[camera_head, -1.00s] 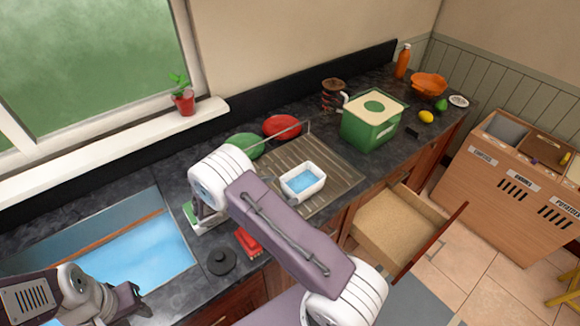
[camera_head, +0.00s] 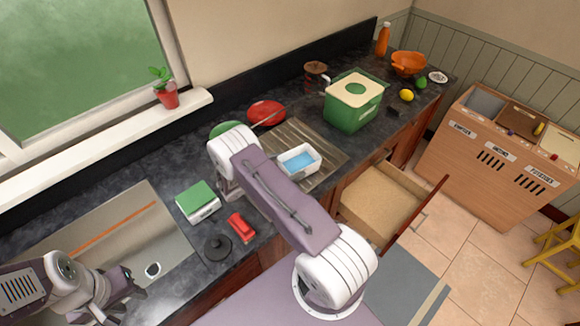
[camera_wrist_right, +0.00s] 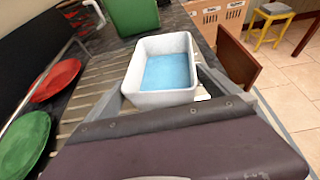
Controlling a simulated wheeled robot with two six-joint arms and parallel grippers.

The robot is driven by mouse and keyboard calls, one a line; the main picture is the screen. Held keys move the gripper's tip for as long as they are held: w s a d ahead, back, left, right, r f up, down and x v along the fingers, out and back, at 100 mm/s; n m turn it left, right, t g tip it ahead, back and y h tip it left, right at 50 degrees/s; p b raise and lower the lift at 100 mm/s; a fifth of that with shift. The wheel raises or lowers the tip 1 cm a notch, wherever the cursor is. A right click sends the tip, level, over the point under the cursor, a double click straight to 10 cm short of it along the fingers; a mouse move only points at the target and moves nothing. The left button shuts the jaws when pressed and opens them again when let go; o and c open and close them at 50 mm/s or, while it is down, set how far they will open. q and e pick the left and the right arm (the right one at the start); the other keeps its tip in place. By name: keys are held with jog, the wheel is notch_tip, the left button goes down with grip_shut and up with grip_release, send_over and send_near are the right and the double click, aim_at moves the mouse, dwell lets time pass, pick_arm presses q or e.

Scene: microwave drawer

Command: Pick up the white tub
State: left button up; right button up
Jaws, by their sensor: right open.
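The white tub (camera_head: 309,168) with a blue inside sits upright on the ribbed drainer beside the sink. It also shows in the right wrist view (camera_wrist_right: 163,97), near the middle. My right gripper (camera_wrist_right: 163,82) is open, with one finger on each side of the tub; I cannot tell whether either finger touches it. In the head view my right arm hides most of that gripper. My left gripper (camera_head: 130,288) is over the sink's near edge at lower left, away from the tub; its jaw opening is unclear.
A green bin (camera_head: 352,112) stands behind the tub. Red (camera_head: 266,112) and green (camera_head: 223,130) plates stand at the back. A scale (camera_head: 198,202), red object (camera_head: 241,228) and black lid (camera_head: 217,247) lie near the sink. A drawer (camera_head: 380,200) hangs open below.

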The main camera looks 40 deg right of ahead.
jog(key=shift+d+f, duration=0.25)
jog(key=shift+d, duration=0.35)
jog(key=shift+w+d+f, duration=0.2)
jog(key=shift+w+f, duration=0.05)
jog(key=shift+w, duration=0.05)
jog(key=shift+s+a+r, duration=0.1)
jog(key=c, duration=1.5)
jog(key=shift+o, duration=0.2)
